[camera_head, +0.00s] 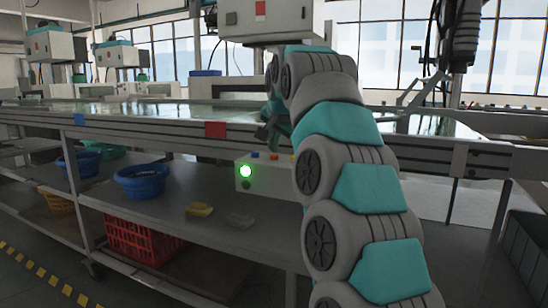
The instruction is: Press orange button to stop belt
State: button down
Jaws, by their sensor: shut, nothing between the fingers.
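The control box (261,183) is pale and stands on the shelf under the belt table, left of my arm. A green light (246,171) glows on its front. On its top edge sit small coloured buttons: a blue one (255,155), an orange one (274,156) and a yellowish one partly hidden by my arm. My gripper (268,140) is dark and small in the view, just above the box top near the orange button. It is shut and empty. I cannot tell whether it touches the button.
The belt table (150,117) runs across above the shelf, its edge close to my gripper. Blue basins (142,180), a yellow item (199,209) and a grey item (240,220) lie on the shelf. A red crate (143,242) stands below. Floor is free at the lower left.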

jog(key=shift+f+b, duration=0.35)
jog(key=shift+f, duration=0.05)
dwell(0.6)
jog(key=shift+r, duration=0.15)
jog(key=shift+r+p, duration=0.75)
notch_tip(320, 180, up, 5)
jog(key=p, duration=0.4)
jog(key=shift+p, duration=0.3)
jog(key=shift+s, duration=0.1)
dwell(0.5)
